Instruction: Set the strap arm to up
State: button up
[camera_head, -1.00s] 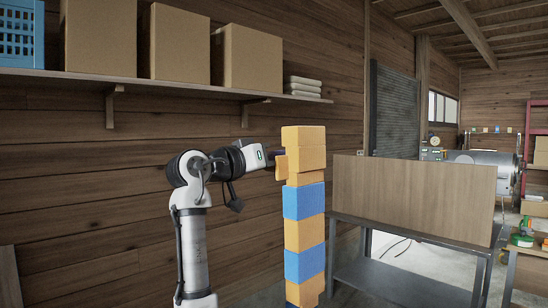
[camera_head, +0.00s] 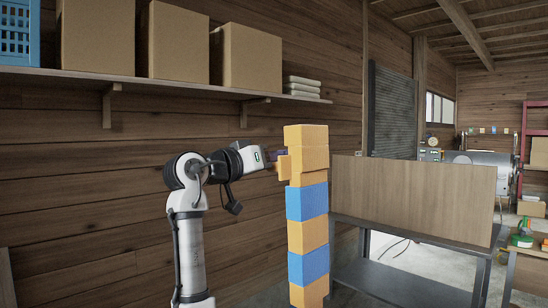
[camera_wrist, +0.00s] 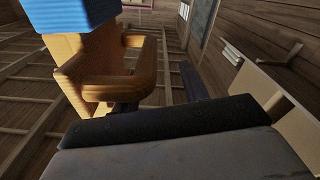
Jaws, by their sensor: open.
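A tall stack of orange and blue blocks (camera_head: 307,203) stands upright in the middle of the head view. A small orange piece, which looks like the strap arm (camera_head: 283,168), juts from the left side of its upper orange part. In the wrist view the strap arm (camera_wrist: 146,68) shows as an orange loop on the orange part, beside a blue block (camera_wrist: 68,14). My gripper (camera_head: 272,159) is open, left of the stack at the strap arm's height. Its dark finger (camera_wrist: 180,118) lies close to the loop; I cannot tell whether they touch.
A wall shelf (camera_head: 180,88) with cardboard boxes (camera_head: 245,58) runs above and behind my arm. A metal table (camera_head: 395,277) with an upright wooden panel (camera_head: 412,195) stands just right of the stack. Plank wall lies behind.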

jog(key=shift+w+a+f, duration=0.1)
jog(key=shift+w+f, duration=0.05)
jog(key=shift+f, duration=0.55)
jog(key=shift+w+f, duration=0.15)
jog(key=shift+f, duration=0.55)
jog(key=r+b+v, duration=0.2)
jog(key=b+v, duration=0.2)
jog(key=v, duration=1)
jog(key=shift+s+r, duration=0.3)
jog(key=shift+d, duration=0.2)
jog(key=shift+c, duration=0.2)
